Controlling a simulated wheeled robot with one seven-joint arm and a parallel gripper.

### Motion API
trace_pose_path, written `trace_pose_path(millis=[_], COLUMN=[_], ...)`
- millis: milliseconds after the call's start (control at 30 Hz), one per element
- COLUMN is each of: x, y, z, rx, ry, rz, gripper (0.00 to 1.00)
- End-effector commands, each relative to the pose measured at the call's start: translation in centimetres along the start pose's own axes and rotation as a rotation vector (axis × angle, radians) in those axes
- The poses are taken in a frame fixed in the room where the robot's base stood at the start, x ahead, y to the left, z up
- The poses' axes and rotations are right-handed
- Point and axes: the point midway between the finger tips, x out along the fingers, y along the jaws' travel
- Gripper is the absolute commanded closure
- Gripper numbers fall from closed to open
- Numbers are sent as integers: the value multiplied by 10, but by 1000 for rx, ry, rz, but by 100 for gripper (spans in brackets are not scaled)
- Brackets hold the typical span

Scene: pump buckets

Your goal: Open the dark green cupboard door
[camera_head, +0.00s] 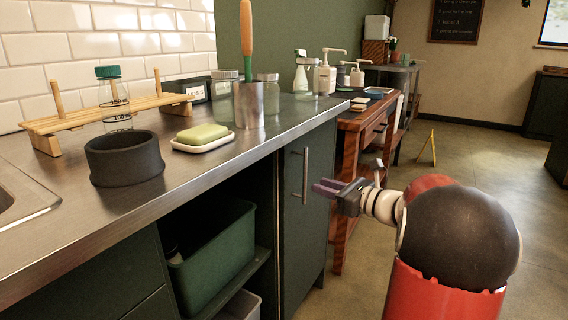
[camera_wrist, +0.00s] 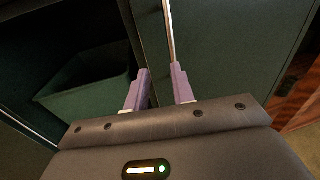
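The dark green cupboard door (camera_head: 312,230) is under the steel counter, shut as far as I can see. Its upright metal bar handle (camera_head: 305,177) is near the door's upper left. My gripper (camera_head: 322,188) is just right of the handle in the head view, with its purple fingers pointing at it. In the wrist view the fingers (camera_wrist: 160,72) are apart with nothing held between them. The handle (camera_wrist: 169,28) runs down to the right fingertip there, and its lower part is hidden. I cannot tell if they touch.
Left of the door is an open shelf with a green bin (camera_head: 213,255). The counter (camera_head: 110,210) above holds a dark round bowl (camera_head: 124,160), soap on a dish (camera_head: 203,147) and a steel cup (camera_head: 249,105). A wooden table (camera_head: 352,125) stands right of the door.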

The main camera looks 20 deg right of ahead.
Motion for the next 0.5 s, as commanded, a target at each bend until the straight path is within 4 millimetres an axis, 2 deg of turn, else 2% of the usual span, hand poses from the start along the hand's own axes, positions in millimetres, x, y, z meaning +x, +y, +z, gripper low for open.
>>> trace_pose_path(millis=[33,167,500], x=[-4,0,52], y=[-9,-16,-16], z=[0,1,3], rx=[22,45,43], ry=[-17,-37,-36], rz=[-19,-33,-31], gripper=[75,75,75])
